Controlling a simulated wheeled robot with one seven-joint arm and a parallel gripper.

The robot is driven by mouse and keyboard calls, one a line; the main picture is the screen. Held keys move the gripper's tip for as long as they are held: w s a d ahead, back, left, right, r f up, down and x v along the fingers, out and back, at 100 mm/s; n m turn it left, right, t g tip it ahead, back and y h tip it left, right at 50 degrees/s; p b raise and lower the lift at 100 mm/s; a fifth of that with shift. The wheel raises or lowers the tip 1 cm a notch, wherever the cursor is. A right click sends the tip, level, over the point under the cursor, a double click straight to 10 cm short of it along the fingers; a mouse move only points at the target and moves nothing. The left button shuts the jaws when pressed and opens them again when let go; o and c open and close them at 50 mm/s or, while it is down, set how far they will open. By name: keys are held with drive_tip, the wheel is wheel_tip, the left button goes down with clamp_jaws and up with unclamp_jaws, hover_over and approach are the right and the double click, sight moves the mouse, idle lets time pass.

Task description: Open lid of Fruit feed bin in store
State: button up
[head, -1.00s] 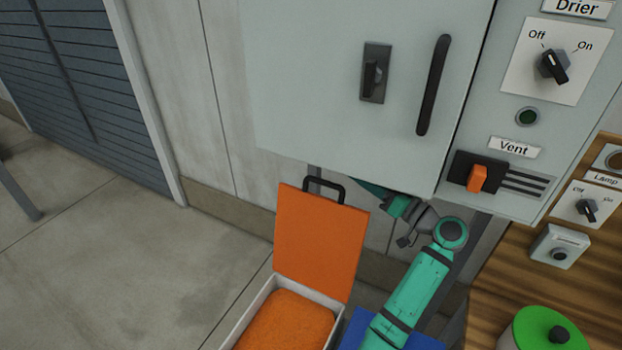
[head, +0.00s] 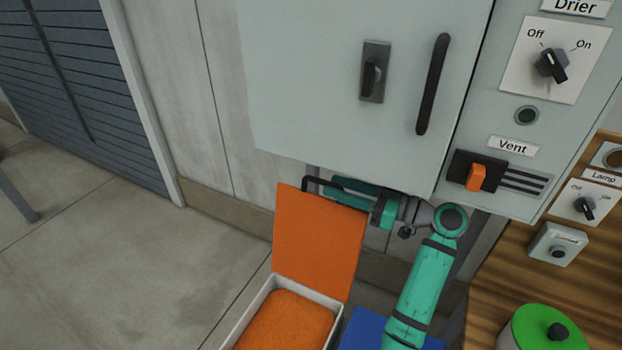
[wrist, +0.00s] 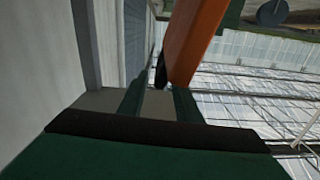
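The orange lid (head: 318,240) stands raised, close to upright, at the back of a pale bin (head: 247,312) with orange contents. No name label shows on this bin. The lid's black handle (head: 309,186) is at its top edge. My gripper (head: 335,186) is behind the lid's top edge, beside the handle, coming from the right and partly hidden by the lid. In the wrist view my gripper (wrist: 158,98) has its fingers apart, with the orange lid (wrist: 192,40) just beyond them. I cannot tell whether a finger touches the lid.
A grey cabinet (head: 320,90) with a bar handle hangs just above my gripper. Its control panel has a Drier knob (head: 551,64) and a Vent slider (head: 477,177). A blue surface (head: 365,330) is right of the bin. A green-lidded pot (head: 545,332) stands on the wooden counter.

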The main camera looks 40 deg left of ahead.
sight(312, 177)
drive_tip(key=x, duration=0.7)
drive_tip(key=shift+a, duration=0.35)
clamp_jaws()
